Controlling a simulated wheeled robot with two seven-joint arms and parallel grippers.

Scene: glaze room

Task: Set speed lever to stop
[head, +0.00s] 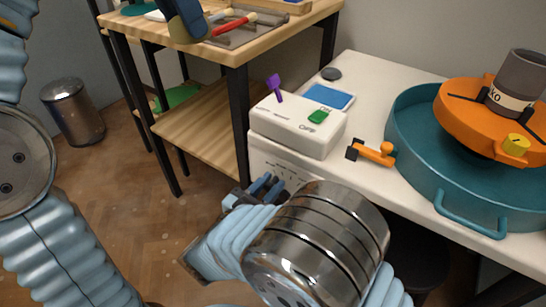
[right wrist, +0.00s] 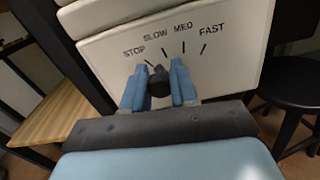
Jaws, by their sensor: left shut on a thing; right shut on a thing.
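The speed lever (right wrist: 159,82) is a short black knob on the white front panel (right wrist: 225,65) in the right wrist view. Printed marks read STOP, SLOW, MED and FAST from left to right. The lever tip sits near the STOP and SLOW ticks; the fingers partly cover the scale, so I cannot tell exactly where it points. My right gripper (right wrist: 158,88) has its two blue fingers on either side of the lever, shut on it. In the head view this gripper (head: 262,190) is at the front of the white control box (head: 290,128), hiding the lever. My left gripper is out of view.
A teal basin (head: 420,150) with an orange wheel head (head: 465,110) and a grey cylinder (head: 517,80) stands right of the box. An orange-and-black fitting (head: 375,154) lies between them. A wooden tool table (head: 235,50) is behind left. A black stool (right wrist: 290,80) stands right.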

